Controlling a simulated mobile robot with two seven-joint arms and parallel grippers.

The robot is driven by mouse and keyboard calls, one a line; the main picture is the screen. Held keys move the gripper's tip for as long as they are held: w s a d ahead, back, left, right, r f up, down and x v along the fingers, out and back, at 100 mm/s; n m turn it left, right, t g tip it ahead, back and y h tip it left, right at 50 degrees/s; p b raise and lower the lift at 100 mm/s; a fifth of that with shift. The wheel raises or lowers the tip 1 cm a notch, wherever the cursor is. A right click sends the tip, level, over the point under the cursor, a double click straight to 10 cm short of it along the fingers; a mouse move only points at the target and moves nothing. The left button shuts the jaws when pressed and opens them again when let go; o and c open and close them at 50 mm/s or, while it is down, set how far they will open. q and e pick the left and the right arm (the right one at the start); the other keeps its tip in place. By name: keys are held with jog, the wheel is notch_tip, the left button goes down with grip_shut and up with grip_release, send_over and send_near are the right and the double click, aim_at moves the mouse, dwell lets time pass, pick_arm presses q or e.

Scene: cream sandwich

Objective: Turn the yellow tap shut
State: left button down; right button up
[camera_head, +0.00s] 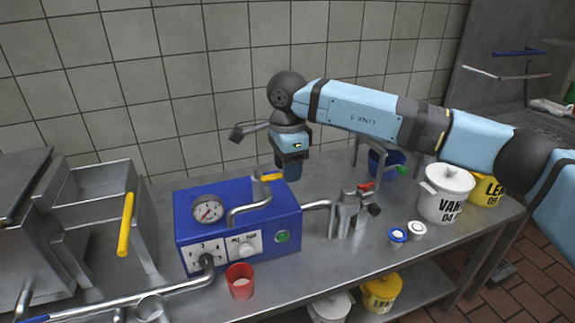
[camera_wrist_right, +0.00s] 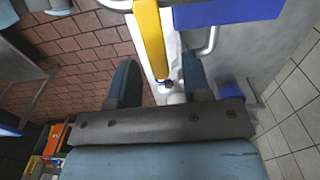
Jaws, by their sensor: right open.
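The yellow tap handle (camera_head: 272,177) sits at the top of a bent metal pipe (camera_head: 248,212) on the blue machine (camera_head: 285,215). My right gripper (camera_head: 289,172) points down just behind and right of the handle. In the right wrist view, the yellow handle (camera_wrist_right: 150,38) reaches down from the top edge, with its end showing between the two open fingers (camera_wrist_right: 160,85). I cannot tell whether either finger touches it. The gripper holds nothing. My left gripper is not in view.
The machine has a gauge (camera_head: 208,209) on it. A red cup (camera_head: 240,283) stands in front. A metal fitting (camera_head: 348,213) is to the right, then small cups (camera_head: 398,235) and a white pot (camera_head: 443,199). Another yellow handle (camera_head: 126,225) is at left. The tiled wall (camera_head: 215,80) is behind.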

notch_tip(320, 180, up, 14)
dwell(0.4)
jog(key=shift+f, duration=0.1)
